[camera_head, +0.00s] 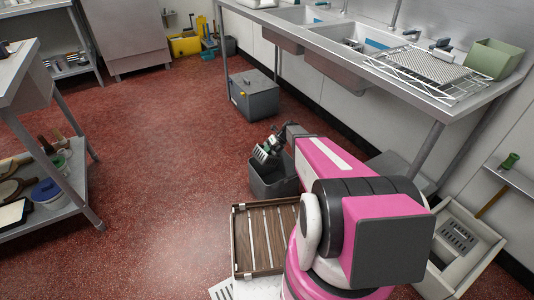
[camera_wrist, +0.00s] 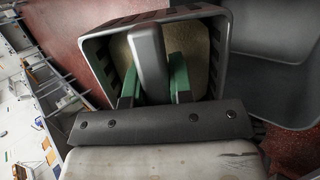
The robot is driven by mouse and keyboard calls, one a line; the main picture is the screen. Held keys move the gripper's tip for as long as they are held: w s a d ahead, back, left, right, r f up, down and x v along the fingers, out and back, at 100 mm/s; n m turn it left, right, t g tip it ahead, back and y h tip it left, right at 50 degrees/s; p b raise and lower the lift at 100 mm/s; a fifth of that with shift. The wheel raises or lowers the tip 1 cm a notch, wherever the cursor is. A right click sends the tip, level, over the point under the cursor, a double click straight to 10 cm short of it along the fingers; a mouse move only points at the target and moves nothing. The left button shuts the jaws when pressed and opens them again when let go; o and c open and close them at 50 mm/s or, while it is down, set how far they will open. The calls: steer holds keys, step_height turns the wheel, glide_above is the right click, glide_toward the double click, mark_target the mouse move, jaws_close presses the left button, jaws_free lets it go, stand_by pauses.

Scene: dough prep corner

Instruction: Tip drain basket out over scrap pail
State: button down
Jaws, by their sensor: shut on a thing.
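My gripper (camera_wrist: 153,84) is shut on the grey handle bar (camera_wrist: 149,62) of the drain basket, with a green finger on each side of the bar. The drain basket (camera_wrist: 220,42) is a dark grey box with slotted walls, and its open side faces the wrist camera. Its inside looks tan at the bottom; I cannot tell whether anything lies in it. In the head view the basket (camera_head: 262,153) hangs tilted over the scrap pail (camera_head: 270,182), near the rim. The pail is a dark grey open bin on the floor, and its wall shows at the right in the wrist view (camera_wrist: 285,92).
A slatted wooden tray (camera_head: 262,240) lies in front of the pail. A grey lidded box (camera_head: 253,95) stands behind it. The sink bench (camera_head: 345,65) runs along the right, and a shelf table (camera_head: 50,205) stands left. The red floor between is clear.

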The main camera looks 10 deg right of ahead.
steer(key=y, duration=0.1)
steer(key=d+g+y, duration=0.1)
steer(key=y, duration=0.1)
steer(key=w+d+y, duration=0.1)
steer(key=shift+w+d+f+m+g+y, duration=0.1)
steer(key=shift+f+m+g+y, duration=0.2)
steer(key=shift+f+m+g, duration=0.1)
steer(key=shift+w+d+f+m+g+y, duration=0.3)
steer(key=shift+d+y, duration=0.2)
steer(key=shift+y, duration=0.65)
steer(key=shift+w+d+f+m+g+y, duration=0.15)
steer(key=shift+d+f+m+g+y, duration=0.25)
steer(key=shift+y, duration=0.7)
steer(key=shift+w+d+f+m+g+y, duration=0.35)
steer(key=shift+d+y, duration=0.3)
steer(key=shift+y, duration=0.5)
steer(key=shift+s, duration=0.15)
step_height(320, 180, up, 2)
steer(key=n+h, duration=0.1)
steer(key=h, duration=0.1)
steer(key=t+h, duration=0.1)
steer(key=h, duration=0.1)
steer(key=shift+r+n+t+h, duration=0.2)
steer(key=shift+n+t+h, duration=0.05)
steer(key=shift+n+h, duration=0.1)
